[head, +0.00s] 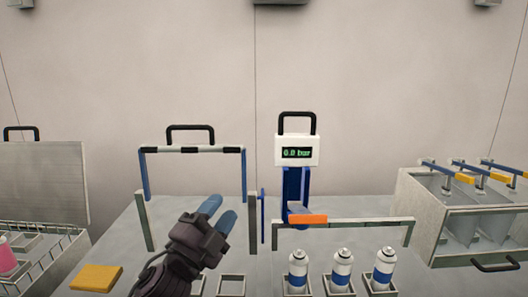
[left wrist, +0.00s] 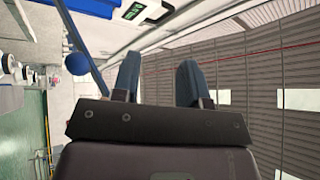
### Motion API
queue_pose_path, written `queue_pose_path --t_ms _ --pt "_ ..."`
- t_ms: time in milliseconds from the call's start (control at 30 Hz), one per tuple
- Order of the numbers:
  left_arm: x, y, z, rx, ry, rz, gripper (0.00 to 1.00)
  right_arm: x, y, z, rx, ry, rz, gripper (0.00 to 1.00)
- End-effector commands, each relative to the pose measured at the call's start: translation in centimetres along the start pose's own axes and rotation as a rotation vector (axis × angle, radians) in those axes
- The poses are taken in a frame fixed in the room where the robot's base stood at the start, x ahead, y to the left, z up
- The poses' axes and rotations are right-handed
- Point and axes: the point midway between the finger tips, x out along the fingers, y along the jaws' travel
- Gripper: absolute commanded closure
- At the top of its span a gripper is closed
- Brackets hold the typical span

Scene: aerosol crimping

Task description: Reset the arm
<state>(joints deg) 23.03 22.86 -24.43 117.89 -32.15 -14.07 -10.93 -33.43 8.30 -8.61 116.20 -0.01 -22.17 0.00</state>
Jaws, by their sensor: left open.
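My left gripper (head: 218,213) is raised above the front middle of the grey table, its two blue fingers apart and empty. In the left wrist view its fingers (left wrist: 158,76) also stand apart with nothing between them. The crimping station has a white display box (head: 297,150) reading 0.0 bar, a blue column and an orange piece (head: 307,219). It stands to the right of my left gripper. Three white and blue aerosol cans (head: 340,270) stand upright in holders at the front right. My right gripper is not in view.
A frame with a black and white bar (head: 192,149) stands behind my left gripper. A yellow pad (head: 96,278) lies front left. A wire basket (head: 45,262) with a pink item is at far left. A grey bin (head: 420,218) with yellow-tipped levers is at right. Empty square holders (head: 231,285) sit in front.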

Motion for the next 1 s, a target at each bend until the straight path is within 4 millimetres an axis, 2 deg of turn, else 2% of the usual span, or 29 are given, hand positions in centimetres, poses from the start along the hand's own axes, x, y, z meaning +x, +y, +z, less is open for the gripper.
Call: queue_pose_path --t_ms 33,200,300,467,567,700,800,1000 --pt "-1.8 0.9 1.4 -0.064 -0.09 0.02 0.6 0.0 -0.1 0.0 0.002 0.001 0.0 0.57" --pt "-8.0 3.7 5.9 -0.262 -0.4 0.094 0.6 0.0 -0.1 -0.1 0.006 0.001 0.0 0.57" --pt "-12.4 5.4 7.9 -0.372 -0.583 0.142 0.6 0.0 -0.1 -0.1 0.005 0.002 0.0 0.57" --pt "-20.3 8.1 9.9 -0.54 -0.876 0.224 0.6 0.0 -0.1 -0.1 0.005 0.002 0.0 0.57" --pt "-25.6 9.5 10.2 -0.64 -1.058 0.278 0.6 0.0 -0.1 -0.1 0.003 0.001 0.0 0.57" --pt "-33.0 11.0 9.4 -0.766 -1.303 0.354 0.6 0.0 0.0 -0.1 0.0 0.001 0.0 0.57" --pt "-36.9 11.5 8.5 -0.831 -1.436 0.399 0.6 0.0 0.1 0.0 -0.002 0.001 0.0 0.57" --pt "-42.2 11.8 6.6 -0.915 -1.616 0.461 0.6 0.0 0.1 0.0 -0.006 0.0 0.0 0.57"
